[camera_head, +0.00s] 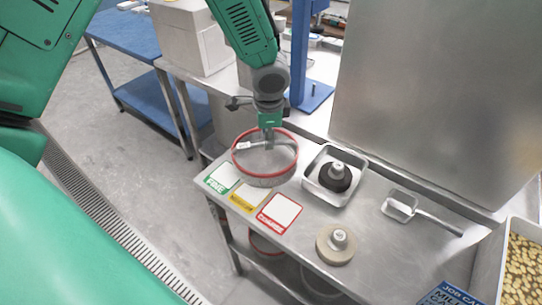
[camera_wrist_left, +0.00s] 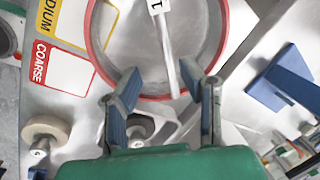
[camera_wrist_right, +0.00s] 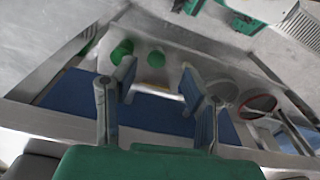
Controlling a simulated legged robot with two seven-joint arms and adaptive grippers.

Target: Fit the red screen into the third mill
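The red-rimmed round screen (camera_head: 266,179) is at the table's back left corner, beside the cards; I cannot tell if it touches the table. My left gripper (camera_head: 268,138) comes down over it. In the left wrist view the red rim (camera_wrist_left: 222,30) passes by the spread fingers of the left gripper (camera_wrist_left: 163,88), with no clear grip on it. A thin grey bar with a white "1" tag (camera_wrist_left: 155,7) crosses the screen. My right gripper (camera_wrist_right: 152,92) is open and empty. Another red-rimmed ring (camera_head: 265,244) is on the lower shelf. I cannot identify the third mill.
Green, yellow and red-edged cards (camera_head: 280,213) lie on the steel table. A metal tray (camera_head: 313,182) holds a dark knobbed piece; a beige knobbed disc (camera_head: 335,243) is in front. A scoop (camera_head: 428,215) and bean bin (camera_head: 490,265) are at right. A tall steel panel (camera_head: 440,90) stands behind.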

